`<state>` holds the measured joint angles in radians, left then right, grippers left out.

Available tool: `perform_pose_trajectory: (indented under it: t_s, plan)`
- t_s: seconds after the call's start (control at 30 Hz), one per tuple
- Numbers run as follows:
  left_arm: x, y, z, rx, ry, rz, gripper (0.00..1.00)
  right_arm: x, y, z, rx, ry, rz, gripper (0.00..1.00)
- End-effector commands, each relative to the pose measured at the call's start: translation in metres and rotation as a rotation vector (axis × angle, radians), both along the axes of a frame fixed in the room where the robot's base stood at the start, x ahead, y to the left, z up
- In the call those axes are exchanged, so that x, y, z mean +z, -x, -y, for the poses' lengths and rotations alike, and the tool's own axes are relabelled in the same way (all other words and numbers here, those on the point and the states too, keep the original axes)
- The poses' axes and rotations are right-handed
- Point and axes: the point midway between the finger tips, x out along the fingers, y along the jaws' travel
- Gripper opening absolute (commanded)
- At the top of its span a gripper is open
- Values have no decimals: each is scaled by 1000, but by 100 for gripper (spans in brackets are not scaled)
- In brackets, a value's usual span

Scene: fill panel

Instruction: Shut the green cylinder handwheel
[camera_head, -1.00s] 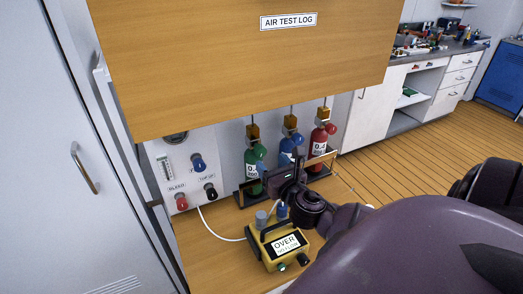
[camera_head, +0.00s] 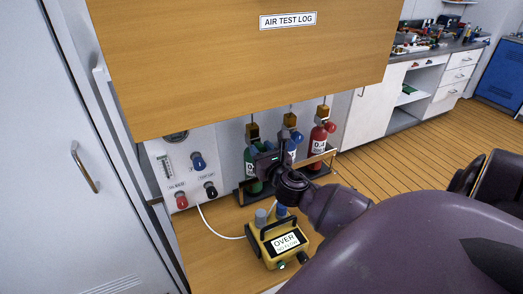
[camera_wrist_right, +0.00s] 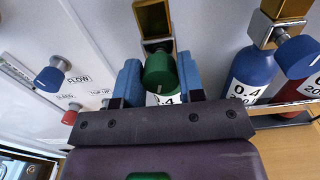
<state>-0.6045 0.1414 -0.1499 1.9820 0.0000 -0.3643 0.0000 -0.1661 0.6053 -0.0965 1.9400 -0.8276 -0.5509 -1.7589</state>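The green handwheel (camera_wrist_right: 160,74) shows in the right wrist view, under a brass valve block. The blue fingers of my right gripper (camera_wrist_right: 157,82) stand on either side of it, spread apart. I cannot tell whether they touch it. In the head view my right gripper (camera_head: 266,160) is in front of the green cylinder (camera_head: 252,153) and hides its handwheel and part of its body. The cylinder stands upright in a rack. My left gripper is not in view.
A blue cylinder (camera_wrist_right: 249,70) and a red cylinder (camera_head: 318,150) stand to the right. A yellow meter (camera_head: 280,243) reading OVER sits below my right wrist. A panel with knobs (camera_head: 184,165) is at left. The AIR TEST LOG board (camera_head: 240,70) overhangs above.

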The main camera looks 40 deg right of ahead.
Motion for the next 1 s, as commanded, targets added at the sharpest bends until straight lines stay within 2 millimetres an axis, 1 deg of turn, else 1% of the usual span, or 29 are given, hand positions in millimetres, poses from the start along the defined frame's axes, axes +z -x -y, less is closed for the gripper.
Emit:
perform_pose_trajectory:
  t_s: [0.03,0.13,0.17,0.37,0.57,0.77,1.0]
  plan:
    - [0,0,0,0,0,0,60,0,0,0,0,0,0,28]
    - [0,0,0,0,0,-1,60,0,0,0,0,0,0,13]
    - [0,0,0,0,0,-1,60,0,0,0,0,0,0,12]
    - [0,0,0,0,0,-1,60,0,0,0,-1,-16,5,11]
    - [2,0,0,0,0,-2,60,0,0,0,-1,-92,29,11]
    - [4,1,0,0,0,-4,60,0,0,1,-2,-234,74,11]
    - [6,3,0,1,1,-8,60,0,0,2,-3,-451,144,11]
